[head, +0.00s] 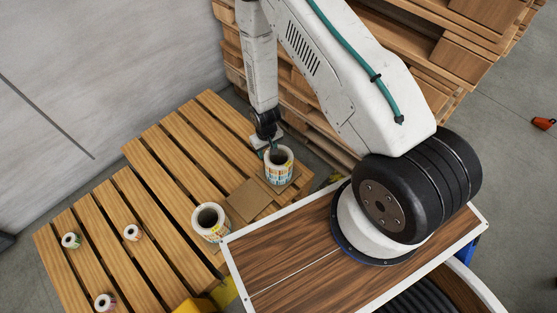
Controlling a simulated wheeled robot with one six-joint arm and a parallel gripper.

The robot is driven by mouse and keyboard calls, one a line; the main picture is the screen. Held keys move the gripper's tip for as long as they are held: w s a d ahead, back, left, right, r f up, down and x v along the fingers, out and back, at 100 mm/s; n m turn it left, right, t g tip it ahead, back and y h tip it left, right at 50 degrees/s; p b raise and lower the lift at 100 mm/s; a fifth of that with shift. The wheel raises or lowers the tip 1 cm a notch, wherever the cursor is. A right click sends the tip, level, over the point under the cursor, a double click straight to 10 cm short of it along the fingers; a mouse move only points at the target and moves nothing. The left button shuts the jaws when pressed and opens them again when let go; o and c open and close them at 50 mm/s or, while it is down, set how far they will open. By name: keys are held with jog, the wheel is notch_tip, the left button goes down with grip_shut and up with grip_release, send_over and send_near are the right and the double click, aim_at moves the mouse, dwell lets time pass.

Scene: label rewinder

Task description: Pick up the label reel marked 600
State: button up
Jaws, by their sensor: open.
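Two larger label reels stand upright on the slatted wooden pallet side. One larger reel (279,169), with a coloured printed wrap and a dark core, stands on brown cardboard at the right. Another larger reel (209,234) stands nearer me, left of my base. Three small reels lie farther left: a green-marked one (71,241), another (132,233) and one at the bottom (105,302). No number is legible, so I cannot tell which is marked 600. My gripper (270,146) is open at the far rim of the right larger reel. Its fingertips are partly hidden; contact is unclear.
The slatted pallet (160,160) has bare slats between the reels, with a grey wall (90,70) behind. Stacked wooden pallets (460,60) stand close behind my arm. Cardboard (246,200) lies between the larger reels. Something yellow (195,306) is at the bottom edge.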

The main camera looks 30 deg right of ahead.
aim_at(268, 162)
jog(key=f, duration=0.8)
jog(key=shift+s+a, duration=0.25)
jog(key=shift+s, duration=0.15)
grip_shut()
